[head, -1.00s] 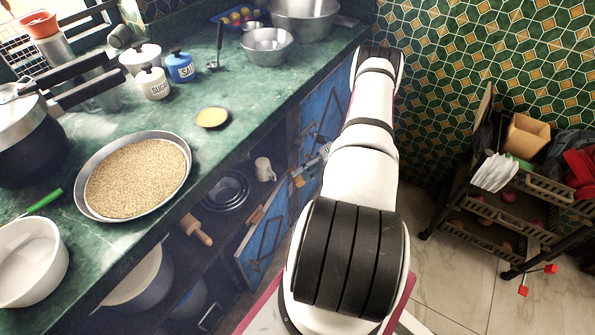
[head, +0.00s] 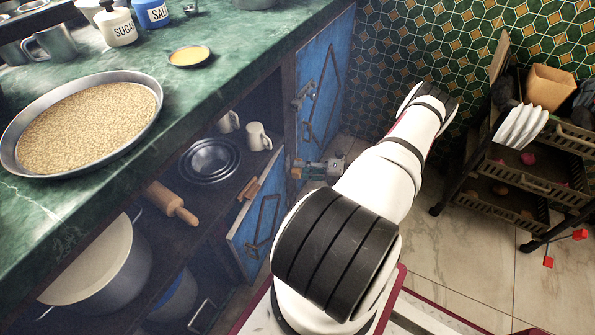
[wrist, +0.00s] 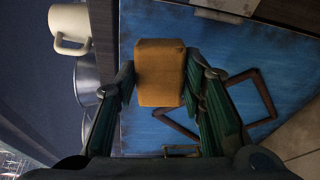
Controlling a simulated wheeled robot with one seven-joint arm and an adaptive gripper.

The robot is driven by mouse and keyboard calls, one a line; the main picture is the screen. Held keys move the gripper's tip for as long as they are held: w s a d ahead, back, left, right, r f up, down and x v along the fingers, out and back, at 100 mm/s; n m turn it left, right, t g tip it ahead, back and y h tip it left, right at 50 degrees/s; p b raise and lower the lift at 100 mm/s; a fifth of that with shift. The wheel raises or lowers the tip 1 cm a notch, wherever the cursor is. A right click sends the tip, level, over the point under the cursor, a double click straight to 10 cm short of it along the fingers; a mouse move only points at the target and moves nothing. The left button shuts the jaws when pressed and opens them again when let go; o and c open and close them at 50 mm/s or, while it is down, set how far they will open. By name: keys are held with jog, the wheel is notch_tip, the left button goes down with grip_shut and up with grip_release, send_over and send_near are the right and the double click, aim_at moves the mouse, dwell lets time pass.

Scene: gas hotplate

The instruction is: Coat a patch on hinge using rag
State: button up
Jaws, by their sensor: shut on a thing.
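My gripper (head: 305,169) shows small in the head view, beyond my arm and just right of the open blue cabinet door (head: 257,218). In the wrist view its fingers (wrist: 160,78) are shut on an orange-brown block-shaped rag (wrist: 160,60), gripped at its sides. The rag also shows as a small orange spot in the head view (head: 296,172). Behind it in the wrist view is a blue door panel (wrist: 150,133) with a dark diamond frame. I cannot tell whether the rag touches the panel. I cannot pick out the hinge with certainty.
The cabinet holds mugs (head: 258,136), metal bowls (head: 210,162), a rolling pin (head: 172,203) and a large pot (head: 95,262). A grain tray (head: 88,128) stands on the green counter (head: 215,85). A cart (head: 515,200) stands right; the floor between is clear.

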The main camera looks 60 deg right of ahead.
aim_at(285, 168)
jog(key=s+d+f+m+t+h+b, duration=0.25)
jog(key=f+h+b, duration=0.25)
jog(key=f+b, duration=0.25)
jog(key=shift+m, duration=0.35)
jog(key=shift+w+d+f+p, duration=0.1)
jog(key=shift+w+f+p, duration=0.15)
jog(key=shift+w, duration=1.25)
jog(key=shift+w+d+f+p, duration=0.1)
jog(key=shift+w+p, duration=0.1)
jog(key=shift+w, duration=1.3)
jog(key=shift+w, duration=0.85)
